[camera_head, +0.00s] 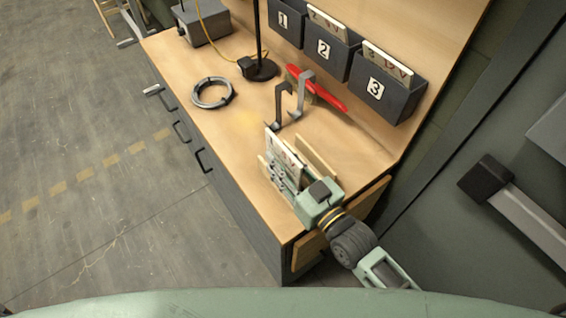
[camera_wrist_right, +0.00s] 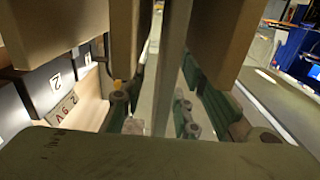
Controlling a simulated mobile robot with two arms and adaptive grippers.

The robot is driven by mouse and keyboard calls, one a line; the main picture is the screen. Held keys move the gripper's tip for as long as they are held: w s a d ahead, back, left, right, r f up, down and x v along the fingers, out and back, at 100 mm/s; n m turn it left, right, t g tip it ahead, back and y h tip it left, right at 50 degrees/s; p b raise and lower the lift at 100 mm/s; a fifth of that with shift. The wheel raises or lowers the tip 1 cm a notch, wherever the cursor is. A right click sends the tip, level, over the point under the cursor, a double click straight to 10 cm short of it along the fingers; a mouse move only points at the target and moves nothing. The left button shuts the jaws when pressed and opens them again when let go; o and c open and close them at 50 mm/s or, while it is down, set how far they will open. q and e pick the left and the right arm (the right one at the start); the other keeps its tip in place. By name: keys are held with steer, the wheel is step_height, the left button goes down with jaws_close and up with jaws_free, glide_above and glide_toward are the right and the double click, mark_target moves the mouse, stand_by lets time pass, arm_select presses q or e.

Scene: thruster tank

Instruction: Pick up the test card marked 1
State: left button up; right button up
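A white test card (camera_head: 283,152) with dark and red markings stands upright between the wooden side panels of a holder (camera_head: 317,158) at the bench's near end. I cannot read its number. My right gripper (camera_head: 286,176) is down at the holder, with its fingers around the card. In the right wrist view the card (camera_wrist_right: 173,65) is a thin edge between the two fingers, with narrow gaps on both sides, so the gripper looks open. The fingertips are partly hidden by the holder and card. My left gripper is not in view.
Wall bins 1 (camera_head: 285,24), 2 (camera_head: 323,50) and 3 (camera_head: 376,88) hang behind the bench; bins 2 and 3 hold cards, bin 1 shows none.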

steer(key=shift+c, duration=0.4)
jaws_close()
steer(key=shift+r, duration=0.1)
